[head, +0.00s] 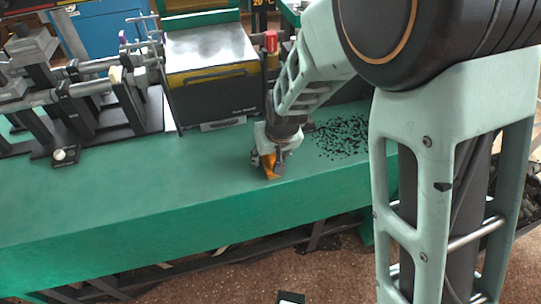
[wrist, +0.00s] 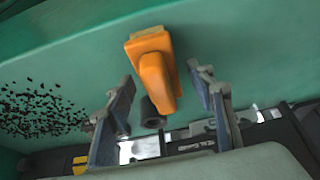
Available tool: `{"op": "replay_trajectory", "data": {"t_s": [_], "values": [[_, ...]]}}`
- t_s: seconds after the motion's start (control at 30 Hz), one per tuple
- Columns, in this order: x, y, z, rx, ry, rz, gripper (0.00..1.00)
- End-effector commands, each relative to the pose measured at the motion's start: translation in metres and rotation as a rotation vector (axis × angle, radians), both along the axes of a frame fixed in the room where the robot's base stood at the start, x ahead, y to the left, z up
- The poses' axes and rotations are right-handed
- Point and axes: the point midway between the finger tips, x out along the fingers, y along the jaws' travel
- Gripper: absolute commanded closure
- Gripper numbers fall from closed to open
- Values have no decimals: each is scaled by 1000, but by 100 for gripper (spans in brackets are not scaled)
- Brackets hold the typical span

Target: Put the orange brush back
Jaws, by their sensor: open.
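The orange brush (head: 270,171) is at the green bench top, below my gripper (head: 267,164) in the head view and partly hidden by it. In the wrist view the orange brush (wrist: 155,75) shows its orange handle and a pale strip at its far end. My gripper (wrist: 162,76) is open, with one finger on each side of the brush. Gaps show between both fingers and the brush. A short dark cylinder (wrist: 151,112) shows near the handle's lower end; I cannot tell whether they touch.
Black scraps (head: 342,136) lie scattered on the green bench (head: 130,205), right of my gripper. A machine with a grey top (head: 210,50) stands behind. A red-topped post (head: 271,42) stands beside it. A black rod mechanism (head: 75,90) fills the left. The bench's front left is clear.

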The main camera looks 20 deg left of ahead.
Motion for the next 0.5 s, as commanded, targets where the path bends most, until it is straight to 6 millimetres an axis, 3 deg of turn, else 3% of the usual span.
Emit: {"op": "replay_trajectory", "data": {"t_s": [0.17, 0.5], "values": [[-5, -2, 20, 3, -3, 1, 51], [-26, -16, 82, 4, -3, 1, 51]]}}
